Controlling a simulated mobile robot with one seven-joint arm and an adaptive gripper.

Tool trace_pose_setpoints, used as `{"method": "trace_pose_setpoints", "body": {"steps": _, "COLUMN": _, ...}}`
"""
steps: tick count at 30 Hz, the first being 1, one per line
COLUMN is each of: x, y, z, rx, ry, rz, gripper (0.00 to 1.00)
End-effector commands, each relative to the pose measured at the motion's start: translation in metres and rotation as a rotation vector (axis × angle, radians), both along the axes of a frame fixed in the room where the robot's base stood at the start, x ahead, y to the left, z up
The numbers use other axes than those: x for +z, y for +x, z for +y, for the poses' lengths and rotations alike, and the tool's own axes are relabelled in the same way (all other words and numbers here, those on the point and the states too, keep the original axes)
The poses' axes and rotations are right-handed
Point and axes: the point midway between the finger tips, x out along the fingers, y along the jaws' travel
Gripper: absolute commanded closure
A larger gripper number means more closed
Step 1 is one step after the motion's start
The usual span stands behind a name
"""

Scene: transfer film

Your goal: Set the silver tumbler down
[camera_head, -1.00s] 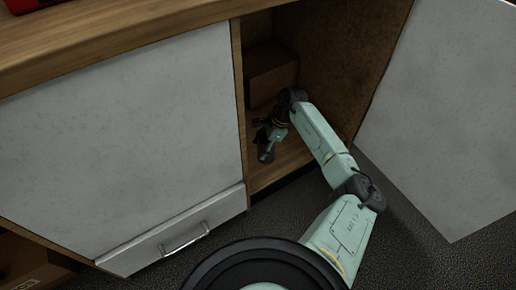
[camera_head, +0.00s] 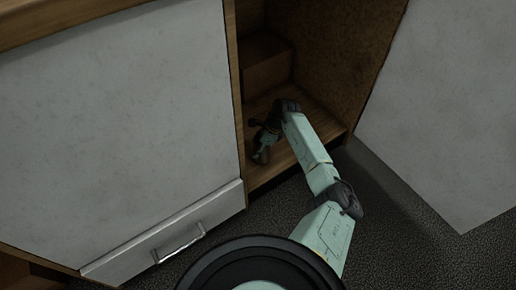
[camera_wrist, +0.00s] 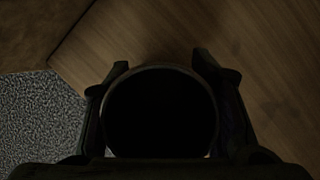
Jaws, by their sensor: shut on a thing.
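The silver tumbler (camera_wrist: 160,71) is between my gripper's fingers in the wrist view, seen from above as a round rim around a very dark inside. My gripper (camera_wrist: 162,64) is shut on it, one finger on each side. In the head view my gripper (camera_head: 263,151) is inside the open cabinet, low over its wooden floor (camera_head: 285,158), near the left side of the opening. The tumbler cannot be made out clearly there. Its base is hidden in the wrist view, so I cannot tell whether it touches the wood.
A brown wooden box or step (camera_head: 266,62) stands at the back of the cabinet. Wooden floor around the gripper looks clear.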

Motion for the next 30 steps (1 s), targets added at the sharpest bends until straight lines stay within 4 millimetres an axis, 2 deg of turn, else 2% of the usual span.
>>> {"method": "trace_pose_setpoints", "body": {"steps": 1, "x": -0.0050, "y": 0.0004, "z": 0.0004, "rx": 0.000, "ry": 0.001, "rz": -0.001, "gripper": 0.84}}
{"method": "trace_pose_setpoints", "body": {"steps": 12, "x": -0.0090, "y": 0.0003, "z": 0.0000, "rx": 0.001, "ry": 0.000, "rz": -0.001, "gripper": 0.84}}
{"method": "trace_pose_setpoints", "body": {"steps": 13, "x": -0.0087, "y": 0.0002, "z": 0.0000, "rx": 0.001, "ry": 0.000, "rz": 0.000, "gripper": 0.49}}
{"method": "trace_pose_setpoints", "body": {"steps": 21, "x": -0.0083, "y": 0.0000, "z": 0.0001, "rx": 0.001, "ry": 0.000, "rz": 0.000, "gripper": 0.31}}
{"method": "trace_pose_setpoints", "body": {"steps": 30, "x": -0.0074, "y": 0.0001, "z": 0.0001, "rx": 0.001, "ry": 0.000, "rz": 0.000, "gripper": 0.30}}
